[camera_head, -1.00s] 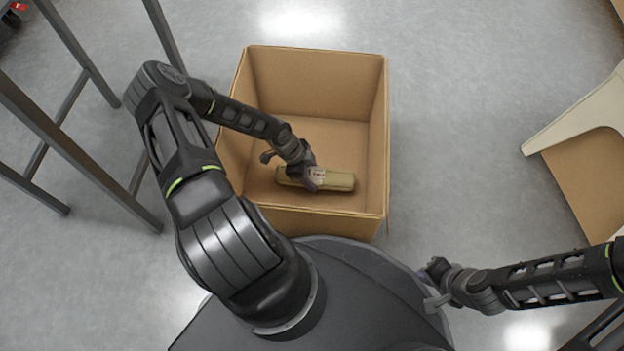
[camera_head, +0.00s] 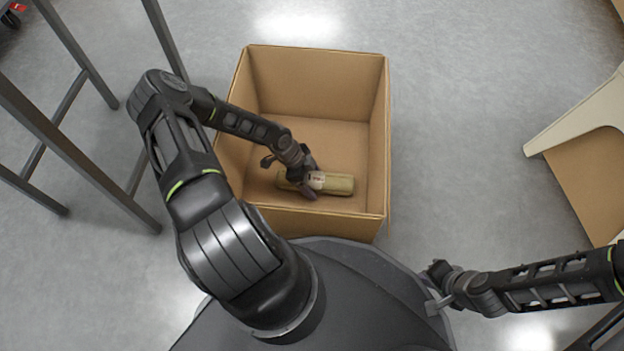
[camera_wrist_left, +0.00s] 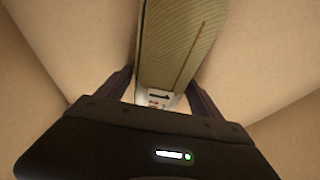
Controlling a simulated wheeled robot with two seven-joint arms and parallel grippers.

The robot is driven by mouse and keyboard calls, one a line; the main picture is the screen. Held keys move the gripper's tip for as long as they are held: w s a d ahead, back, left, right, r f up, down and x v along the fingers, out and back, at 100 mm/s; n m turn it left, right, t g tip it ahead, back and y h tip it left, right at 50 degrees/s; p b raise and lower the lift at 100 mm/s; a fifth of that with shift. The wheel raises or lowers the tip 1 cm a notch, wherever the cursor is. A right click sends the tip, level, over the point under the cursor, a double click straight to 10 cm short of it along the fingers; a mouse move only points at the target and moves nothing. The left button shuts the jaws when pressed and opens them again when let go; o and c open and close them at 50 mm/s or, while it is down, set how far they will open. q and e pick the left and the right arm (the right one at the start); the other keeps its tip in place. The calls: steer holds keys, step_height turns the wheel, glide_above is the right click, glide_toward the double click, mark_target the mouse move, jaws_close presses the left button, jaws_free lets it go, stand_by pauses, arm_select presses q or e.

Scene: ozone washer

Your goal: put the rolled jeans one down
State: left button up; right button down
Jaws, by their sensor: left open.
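The rolled jeans (camera_head: 338,184), an olive-khaki roll with a pale printed label, lie on the floor of an open cardboard box (camera_head: 318,215). In the left wrist view the roll (camera_wrist_left: 182,42) runs up between the fingers. My left gripper (camera_head: 309,181) is down inside the box, open, with its fingers on either side of the roll near its left end. I cannot tell whether a finger still touches it. My right gripper (camera_head: 436,285) is outside the box at the lower right, away from the roll; its jaws are too small to read.
The box walls rise around my left gripper; the rest of the box floor is bare. A dark metal frame (camera_head: 68,146) stands at the left. A pale-edged structure (camera_head: 575,122) with a brown panel stands at the right. Open grey floor lies between.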

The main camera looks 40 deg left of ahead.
arm_select(q)
steer(key=shift+r, duration=0.25)
steer(key=p+v, duration=0.5)
steer(key=v, duration=0.6)
steer(key=shift+a+r, duration=0.15)
steer(key=shift+r, duration=0.2)
